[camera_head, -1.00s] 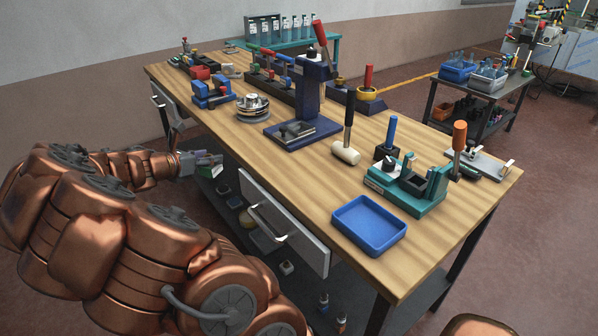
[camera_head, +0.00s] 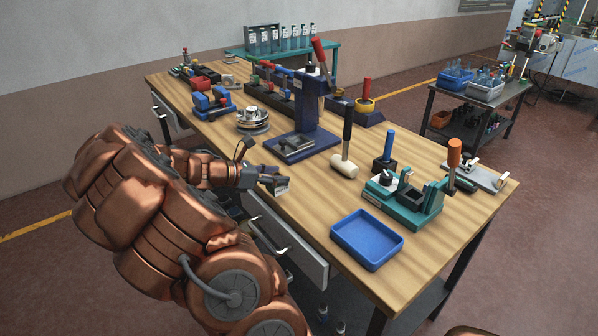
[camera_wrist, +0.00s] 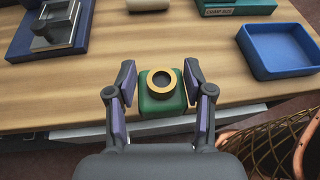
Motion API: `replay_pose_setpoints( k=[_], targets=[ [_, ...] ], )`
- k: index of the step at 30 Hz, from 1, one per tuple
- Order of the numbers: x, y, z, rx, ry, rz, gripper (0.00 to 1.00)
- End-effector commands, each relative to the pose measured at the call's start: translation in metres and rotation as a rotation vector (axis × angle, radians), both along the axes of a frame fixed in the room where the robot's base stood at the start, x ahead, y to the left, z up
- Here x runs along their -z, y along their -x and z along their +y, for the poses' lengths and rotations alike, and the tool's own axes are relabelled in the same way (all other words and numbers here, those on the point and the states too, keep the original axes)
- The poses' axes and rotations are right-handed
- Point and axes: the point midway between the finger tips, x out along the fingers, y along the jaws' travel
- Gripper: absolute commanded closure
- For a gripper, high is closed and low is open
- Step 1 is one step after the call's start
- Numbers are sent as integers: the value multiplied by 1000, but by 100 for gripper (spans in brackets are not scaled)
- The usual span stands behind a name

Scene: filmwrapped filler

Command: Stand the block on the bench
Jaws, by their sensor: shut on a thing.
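The block (camera_wrist: 160,104) is green with a dark-centred gold ring on its near face, seen in the wrist view. My gripper (camera_wrist: 160,72) is shut on it, with one purple-padded finger on each side. In the head view my gripper (camera_head: 276,182) is at the bench's front edge, near the open drawer; the block is small and partly hidden there. The bench (camera_head: 302,212) has a wooden top, which also fills the middle of the wrist view (camera_wrist: 70,90). I cannot tell the exact gap between the block and the top.
Bare wood lies beyond my gripper. A blue press (camera_head: 308,110), a white-headed mallet (camera_head: 344,166), a teal fixture (camera_head: 415,215) and a blue tray (camera_head: 367,240) stand around it. An open drawer (camera_head: 295,250) juts from the bench front.

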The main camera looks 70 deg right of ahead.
Motion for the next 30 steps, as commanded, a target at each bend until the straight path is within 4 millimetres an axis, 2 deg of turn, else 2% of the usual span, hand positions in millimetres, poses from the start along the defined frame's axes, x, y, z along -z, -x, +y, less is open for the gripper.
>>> replay_pose_setpoints(
  k=[6, 15, 26, 30],
  targets=[
    [1, 11, -37, 1, 1, -3, 100],
    [6, 25, -80, 0, 1, -1, 100],
    [8, 30, -98, -2, 0, -2, 100],
    [24, 30, -99, -4, -3, 1, 100]
  ],
)
